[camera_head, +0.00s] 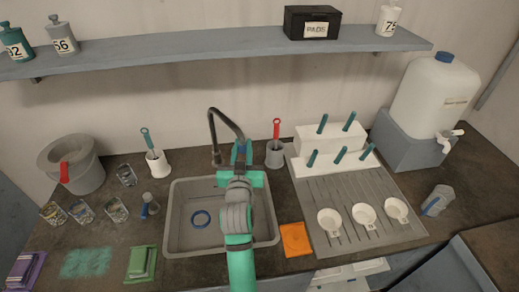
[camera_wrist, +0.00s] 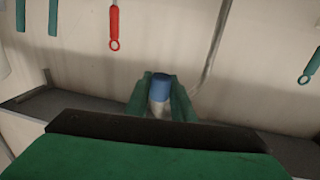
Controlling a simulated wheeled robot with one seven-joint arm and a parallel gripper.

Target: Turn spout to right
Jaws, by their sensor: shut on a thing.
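The dark spout (camera_head: 226,122) rises behind the sink and arches over, with its outlet end hanging to the left of my gripper in the head view. My gripper (camera_head: 241,153) is over the back of the sink, just right of that outlet. In the wrist view, the green fingers of my gripper (camera_wrist: 160,84) close on a small thing with a blue end (camera_wrist: 160,88) and a pale part. I cannot tell what it is. The thin spout pipe (camera_wrist: 214,48) shows beside the fingers, apart from them. My arm hides the spout's base.
A drainboard (camera_head: 330,247) with white cups is at right, and a grey holder with a red-handled brush (camera_head: 276,130) is near my gripper. The shelf (camera_head: 200,58) runs above; glasses (camera_head: 116,210) stand left.

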